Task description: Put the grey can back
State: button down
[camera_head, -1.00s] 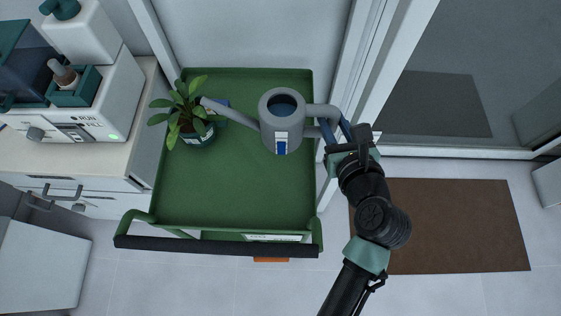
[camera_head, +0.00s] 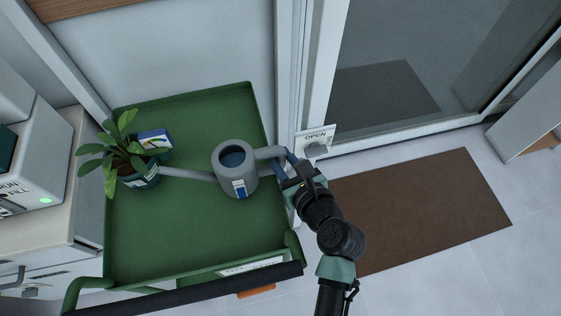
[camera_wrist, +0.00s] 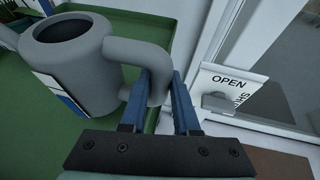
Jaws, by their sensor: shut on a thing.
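The grey watering can (camera_head: 236,160) is upright over the right part of the green cart tray (camera_head: 190,235). Its long spout points left toward the potted plant, and a blue and white label shows on its side. I cannot tell whether its base touches the tray. My gripper (camera_head: 288,160) is at the can's right side, shut on its handle. In the wrist view the can (camera_wrist: 82,60) fills the upper left, and the blue fingers of my gripper (camera_wrist: 166,100) are either side of the handle.
A leafy plant in a teal pot (camera_head: 141,176) stands at the tray's left, with a blue and white box (camera_head: 154,139) behind it. An OPEN sign with a lever (camera_head: 316,145) is by the glass door. A brown mat (camera_head: 420,210) lies on clear floor at right.

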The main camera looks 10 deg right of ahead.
jog(key=shift+f, duration=0.55)
jog(key=shift+f, duration=0.1)
jog(key=shift+f, duration=0.15)
jog(key=c, duration=0.7)
grip_release()
jog(key=shift+o, duration=0.2)
jog(key=shift+s+r, duration=0.1)
jog(key=shift+r, duration=0.2)
jog(key=p+v, duration=0.1)
jog(key=v, duration=1)
jog(key=shift+s+r, duration=0.2)
jog(key=shift+s, duration=0.15)
